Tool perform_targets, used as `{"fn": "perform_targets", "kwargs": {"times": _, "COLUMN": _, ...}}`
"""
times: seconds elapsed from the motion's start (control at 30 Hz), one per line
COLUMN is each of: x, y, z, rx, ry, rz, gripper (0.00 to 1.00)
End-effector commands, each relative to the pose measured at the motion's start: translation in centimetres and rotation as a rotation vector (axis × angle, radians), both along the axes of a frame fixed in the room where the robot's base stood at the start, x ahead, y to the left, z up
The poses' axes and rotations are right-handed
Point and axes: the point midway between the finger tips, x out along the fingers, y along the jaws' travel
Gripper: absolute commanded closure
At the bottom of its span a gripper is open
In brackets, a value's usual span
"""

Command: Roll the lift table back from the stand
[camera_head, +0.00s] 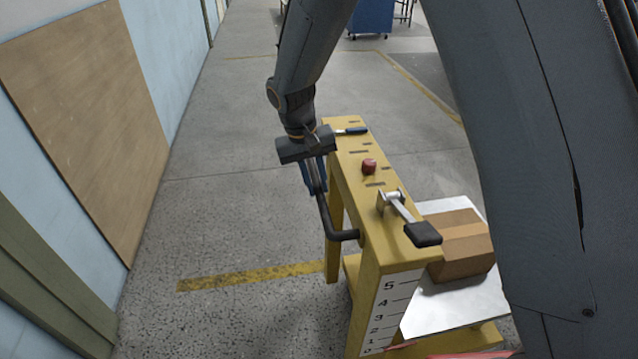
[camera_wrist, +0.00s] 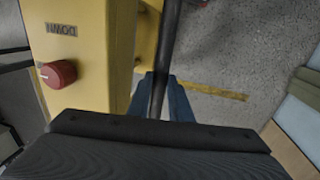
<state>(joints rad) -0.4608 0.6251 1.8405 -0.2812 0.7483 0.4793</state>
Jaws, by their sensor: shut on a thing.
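The lift table (camera_head: 384,235) is a yellow frame with a numbered scale on its near end. A silver platform (camera_head: 450,307) sits low at its right side, with a brown cardboard box (camera_head: 460,243) on it. A dark bent handle (camera_head: 331,222) sticks out from its left side. My gripper (camera_head: 314,178) is shut on this handle, at the left of the frame. In the wrist view the dark handle (camera_wrist: 165,50) runs between my blue fingers (camera_wrist: 160,98). I cannot make out the stand for certain.
A wall with a wooden panel (camera_head: 85,110) stands left. The grey floor (camera_head: 230,200) between is clear. A blue cabinet (camera_head: 371,17) stands far back.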

Motion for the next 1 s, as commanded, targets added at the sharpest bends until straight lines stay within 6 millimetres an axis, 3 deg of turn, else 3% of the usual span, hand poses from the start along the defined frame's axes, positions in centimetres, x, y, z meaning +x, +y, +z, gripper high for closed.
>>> {"fn": "perform_targets", "kwargs": {"times": 0.17, "x": -0.1, "y": 0.1, "z": 0.0, "rx": -0.001, "ry": 0.001, "rz": 0.001, "gripper": 1.00}}
{"fn": "perform_targets", "kwargs": {"times": 0.2, "x": -0.1, "y": 0.1, "z": 0.0, "rx": 0.000, "ry": 0.001, "rz": 0.001, "gripper": 0.76}}
{"fn": "perform_targets", "kwargs": {"times": 0.3, "x": -0.1, "y": 0.2, "z": 0.0, "rx": 0.000, "ry": 0.000, "rz": 0.002, "gripper": 0.63}}
{"fn": "perform_targets", "kwargs": {"times": 0.67, "x": 0.0, "y": 0.3, "z": 0.6, "rx": 0.001, "ry": -0.002, "rz": 0.001, "gripper": 0.63}}
{"fn": "perform_targets", "kwargs": {"times": 1.0, "x": -0.1, "y": 1.4, "z": 5.7, "rx": 0.003, "ry": -0.004, "rz": 0.003, "gripper": 0.63}}
